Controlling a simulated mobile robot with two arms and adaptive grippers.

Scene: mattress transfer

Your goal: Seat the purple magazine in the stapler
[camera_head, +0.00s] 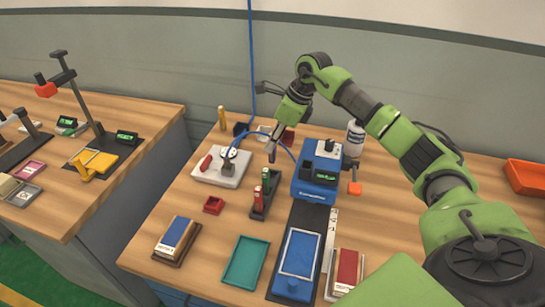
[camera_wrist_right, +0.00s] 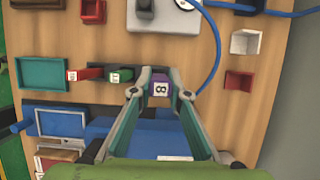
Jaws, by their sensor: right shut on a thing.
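My right gripper (camera_head: 271,153) is over the middle of the bench, behind the magazine rack and left of the blue machine. In the right wrist view its two fingers (camera_wrist_right: 161,92) are closed on the purple magazine (camera_wrist_right: 160,84), whose end carries a white label reading 8. I cannot make out the magazine in the head view. My left gripper is not in view.
A black rack (camera_head: 259,211) holds a red magazine (camera_head: 266,178) and a green magazine (camera_head: 257,197). A white plate with a gauge (camera_head: 222,166) is at the left. A teal tray (camera_head: 246,262), a blue tray (camera_head: 299,251) and a small red box (camera_head: 213,205) stand nearer. A blue hose (camera_wrist_right: 218,48) curves close by.

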